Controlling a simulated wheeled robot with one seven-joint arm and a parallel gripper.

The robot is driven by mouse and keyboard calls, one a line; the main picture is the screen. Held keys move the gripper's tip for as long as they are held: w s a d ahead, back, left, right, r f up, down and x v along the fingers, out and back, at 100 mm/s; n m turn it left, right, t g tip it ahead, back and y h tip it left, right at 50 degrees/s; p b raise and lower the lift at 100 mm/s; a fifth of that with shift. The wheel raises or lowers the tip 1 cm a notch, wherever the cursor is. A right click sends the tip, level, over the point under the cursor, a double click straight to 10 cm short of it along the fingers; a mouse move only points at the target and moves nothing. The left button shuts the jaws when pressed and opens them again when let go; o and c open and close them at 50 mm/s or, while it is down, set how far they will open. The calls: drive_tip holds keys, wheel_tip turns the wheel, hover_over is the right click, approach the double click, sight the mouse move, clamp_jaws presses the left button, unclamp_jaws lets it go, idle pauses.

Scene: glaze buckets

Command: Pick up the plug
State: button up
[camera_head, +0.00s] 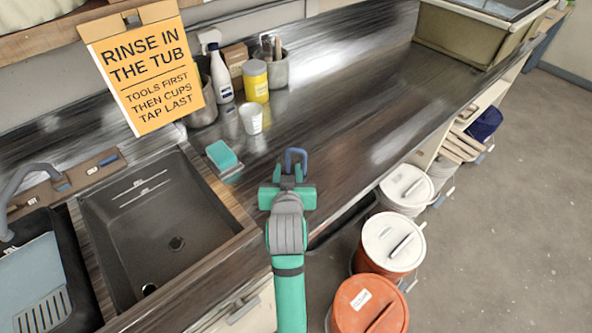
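A small round black thing with a pale spot, perhaps the plug (149,290), lies at the near end of the dark sink basin (125,205). It is too small to be sure of. A grey round drain (177,243) shows in the basin floor. My gripper (288,172) is right of the sink, over the front part of the counter. Its fingertips are at a blue loop-shaped thing (296,153). I cannot tell whether they touch it or are shut on it.
An orange sign (146,65) hangs at upper left. Lidded buckets (393,242) stand on the floor. The right counter (365,90) is clear.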

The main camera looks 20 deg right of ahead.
sight(288, 166)
drive_tip(key=shift+f+x, duration=0.1)
drive_tip(key=shift+x, duration=1.2)
drive_tip(key=shift+f+x, duration=0.15)
drive_tip(key=shift+x, duration=1.2)
drive_tip(key=shift+s+a+r, duration=0.1)
clamp_jaws()
